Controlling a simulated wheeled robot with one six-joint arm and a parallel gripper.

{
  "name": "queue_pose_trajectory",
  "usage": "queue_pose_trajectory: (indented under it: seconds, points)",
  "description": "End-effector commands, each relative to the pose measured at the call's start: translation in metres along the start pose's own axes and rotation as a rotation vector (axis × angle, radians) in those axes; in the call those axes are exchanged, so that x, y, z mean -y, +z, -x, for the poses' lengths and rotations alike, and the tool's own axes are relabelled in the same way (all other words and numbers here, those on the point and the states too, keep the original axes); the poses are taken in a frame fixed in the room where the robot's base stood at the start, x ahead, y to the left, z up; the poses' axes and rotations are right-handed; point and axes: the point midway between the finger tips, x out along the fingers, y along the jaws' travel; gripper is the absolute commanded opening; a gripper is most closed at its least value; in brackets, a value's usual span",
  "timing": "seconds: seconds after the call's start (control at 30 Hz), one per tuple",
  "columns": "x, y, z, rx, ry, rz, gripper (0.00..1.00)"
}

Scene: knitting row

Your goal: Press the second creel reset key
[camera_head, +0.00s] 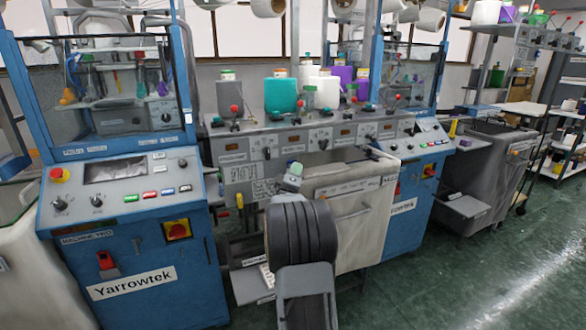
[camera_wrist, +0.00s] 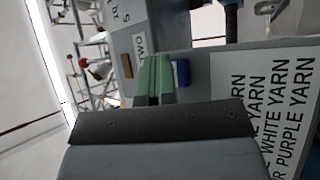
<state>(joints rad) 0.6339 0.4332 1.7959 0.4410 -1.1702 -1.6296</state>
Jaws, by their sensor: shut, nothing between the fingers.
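My gripper (camera_head: 293,170) is in front of the grey creel panel (camera_head: 255,168) between two blue machines. In the wrist view its green fingertips (camera_wrist: 154,80) are together with nothing between them. They point at the panel, close to a small blue block (camera_wrist: 182,73), which may be a reset key. A white label (camera_wrist: 139,45) that seems to read "TWO" is just beyond the fingertips, and a small brown window (camera_wrist: 127,66) is to the left. I cannot tell whether the fingertips touch the panel. In the head view my arm and gripper hide part of this area.
A printed yarn notice (camera_wrist: 265,105) lies right of the fingers in the wrist view. A pale bin (camera_head: 340,222) is just right of my gripper. Green floor is open at the right.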

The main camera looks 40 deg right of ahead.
Motion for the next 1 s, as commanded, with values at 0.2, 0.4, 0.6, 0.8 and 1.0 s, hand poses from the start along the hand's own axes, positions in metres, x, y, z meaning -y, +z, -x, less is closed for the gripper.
queue_pose_trajectory:
  seconds: [0.2,0.4,0.6,0.8,1.0]
  points:
    - [-0.001,0.001,0.003,-0.001,-0.002,0.001,0.0]
    - [-0.002,0.004,0.005,0.001,-0.002,0.002,0.0]
    - [-0.011,0.015,0.019,0.002,0.0,0.002,0.0]
    - [-0.022,0.025,0.033,0.002,0.0,0.002,0.0]
    - [-0.029,0.031,0.042,0.001,-0.001,0.001,0.0]
